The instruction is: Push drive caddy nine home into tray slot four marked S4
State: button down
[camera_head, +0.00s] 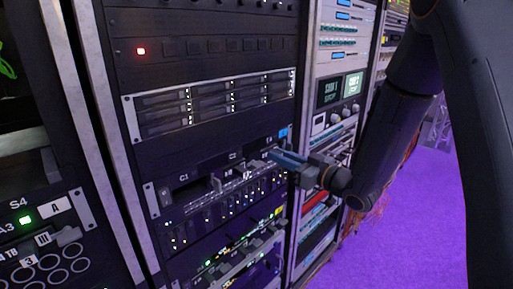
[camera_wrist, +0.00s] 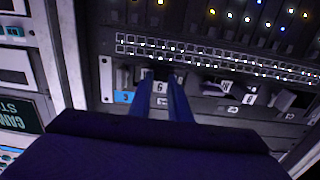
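My gripper (camera_head: 276,154) reaches from the right to the right end of a dark drive tray (camera_head: 164,196). In the wrist view its two blue fingers (camera_wrist: 161,84) stand slightly apart on either side of a dark handle, with an upside-down label between them. The label reads as 9, so I take this as drive caddy nine (camera_wrist: 160,87). The fingers appear to touch the handle; the contact is small and dark. How deep the caddy sits is hard to tell.
Other grey caddy handles (camera_wrist: 210,88) stand close beside my fingers. A blue tag (camera_head: 283,132) is at the tray's right end. A drive unit (camera_head: 210,102) is above, and lit cable rows (camera_head: 225,205) are below. The purple floor (camera_head: 425,220) is clear at right.

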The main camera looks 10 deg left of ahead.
jog(key=shift+s+d+r, duration=0.1)
jog(key=shift+s+d, duration=0.05)
jog(key=shift+d, duration=0.05)
jog(key=shift+s+d, duration=0.2)
jog(key=shift+d, duration=0.1)
jog(key=shift+s+d, duration=0.3)
jog(key=shift+d, duration=0.05)
dwell(0.5)
jog(key=p+v, duration=0.2)
jog(key=v, duration=0.8)
dwell(0.4)
jog(key=shift+r, duration=0.1)
jog(key=p+v, duration=0.1)
jog(key=v, duration=0.2)
jog(key=shift+s+d, duration=0.25)
jog(key=shift+d, duration=0.05)
dwell(0.5)
